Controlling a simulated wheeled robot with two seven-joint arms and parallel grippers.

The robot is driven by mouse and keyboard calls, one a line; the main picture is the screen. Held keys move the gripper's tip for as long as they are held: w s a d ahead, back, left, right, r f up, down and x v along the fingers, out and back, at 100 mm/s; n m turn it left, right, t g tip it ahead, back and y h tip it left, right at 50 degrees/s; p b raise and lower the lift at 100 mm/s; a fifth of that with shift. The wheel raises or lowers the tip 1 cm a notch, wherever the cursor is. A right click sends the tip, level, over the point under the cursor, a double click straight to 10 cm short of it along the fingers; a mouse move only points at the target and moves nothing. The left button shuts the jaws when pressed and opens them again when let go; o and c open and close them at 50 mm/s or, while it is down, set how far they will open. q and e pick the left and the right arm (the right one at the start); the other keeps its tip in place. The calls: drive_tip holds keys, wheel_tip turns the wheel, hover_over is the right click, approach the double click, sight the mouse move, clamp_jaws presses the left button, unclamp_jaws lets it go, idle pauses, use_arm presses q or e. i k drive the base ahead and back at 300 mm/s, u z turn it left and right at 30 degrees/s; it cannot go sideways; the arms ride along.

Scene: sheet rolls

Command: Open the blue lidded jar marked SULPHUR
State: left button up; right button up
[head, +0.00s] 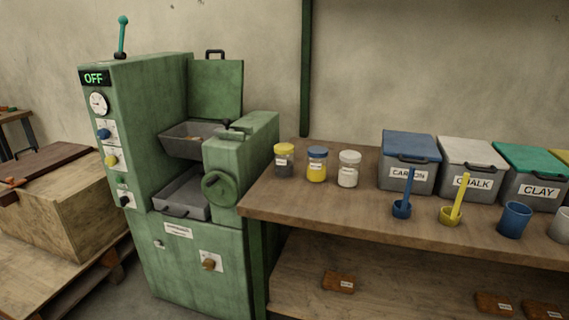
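The blue-lidded jar (317,165) stands upright on the wooden workbench (300,204), between two other jars. Its body is clear and shows yellow contents. Its blue lid (317,152) is on. It carries a small white label, too small to read here. A yellow-lidded jar (284,160) with dark contents stands to its left. A white-lidded jar (348,169) with pale contents stands to its right. Neither of my grippers is in the head view.
A green machine (150,120) reading OFF stands left of the bench. Lidded bins marked CARBON (408,162), CHALK (472,168) and CLAY (532,175) line the bench's back right.

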sight(317, 169)
drive_tip(key=u, duration=0.45)
drive_tip(key=i, duration=1.05)
drive_tip(key=z, duration=0.55)
